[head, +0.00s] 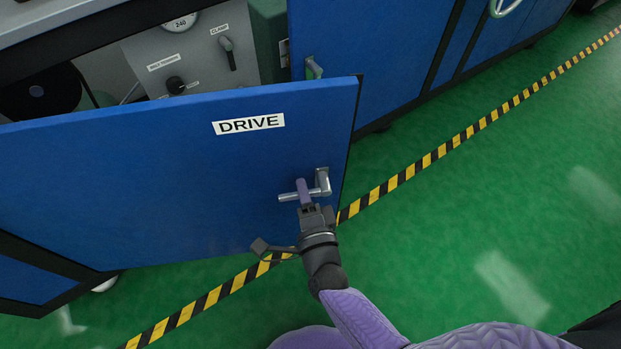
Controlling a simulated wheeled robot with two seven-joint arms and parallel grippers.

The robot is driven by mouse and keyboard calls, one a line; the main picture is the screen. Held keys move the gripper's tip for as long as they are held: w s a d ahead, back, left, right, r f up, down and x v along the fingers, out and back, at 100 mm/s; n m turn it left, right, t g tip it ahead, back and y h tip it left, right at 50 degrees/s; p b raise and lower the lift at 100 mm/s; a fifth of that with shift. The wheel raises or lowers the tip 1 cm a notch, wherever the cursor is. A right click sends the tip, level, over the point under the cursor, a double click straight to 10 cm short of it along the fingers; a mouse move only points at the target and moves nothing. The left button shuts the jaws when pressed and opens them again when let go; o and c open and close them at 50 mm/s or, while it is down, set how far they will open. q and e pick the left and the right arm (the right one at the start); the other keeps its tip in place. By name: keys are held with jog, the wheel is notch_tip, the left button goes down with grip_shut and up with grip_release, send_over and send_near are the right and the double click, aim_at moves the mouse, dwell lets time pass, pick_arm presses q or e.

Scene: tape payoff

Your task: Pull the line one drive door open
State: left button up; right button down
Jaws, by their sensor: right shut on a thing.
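The blue drive door (150,170) with a white "DRIVE" label (248,124) fills the left and middle of the head view. It stands swung out from the cabinet, with the inside visible above its top edge. A metal handle (322,184) sits near the door's right edge. My right gripper (304,190) is shut on the handle's bar, its purple fingers around it. My left gripper is not in view.
Behind the door is a grey panel (195,55) with a gauge (180,22), a knob (176,86) and a clamp lever (228,52). Another blue cabinet (370,45) stands behind at the right. A yellow-black floor stripe (440,152) runs past the door. Green floor (480,210) is clear at the right.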

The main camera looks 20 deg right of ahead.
jog(key=shift+s+a, duration=0.15)
jog(key=shift+s, duration=0.6)
jog(key=c, duration=0.6)
grip_release()
jog(key=shift+o, duration=0.2)
